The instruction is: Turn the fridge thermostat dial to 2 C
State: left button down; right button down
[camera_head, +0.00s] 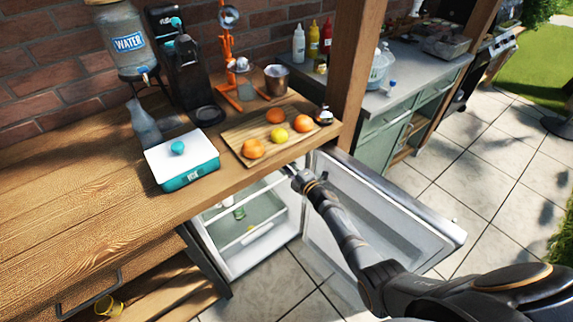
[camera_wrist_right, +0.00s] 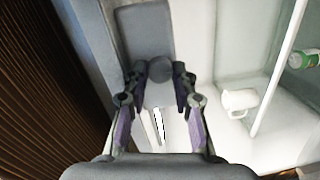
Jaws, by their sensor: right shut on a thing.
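The fridge under the counter stands open, with its white interior (camera_head: 262,258) and its door (camera_head: 395,222) swung out to the right. My right gripper (camera_head: 293,172) reaches in at the top of the opening, below the counter edge. In the right wrist view, the gripper (camera_wrist_right: 161,85) has its fingers on both sides of a dark grey round dial (camera_wrist_right: 159,69) and is shut on it. The dial sits at the end of a grey panel (camera_wrist_right: 145,28). I cannot read any marks or the setting. My left gripper is not in view.
A white mug (camera_wrist_right: 239,101) and a green container (camera_wrist_right: 304,60) are inside the fridge. Above it, a cutting board (camera_head: 235,137) with oranges and a lemon lies near the counter edge. A teal and white box (camera_head: 183,172) stands left of the board.

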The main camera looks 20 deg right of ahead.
jog(key=c, duration=1.3)
grip_release()
jog(key=shift+c, duration=0.2)
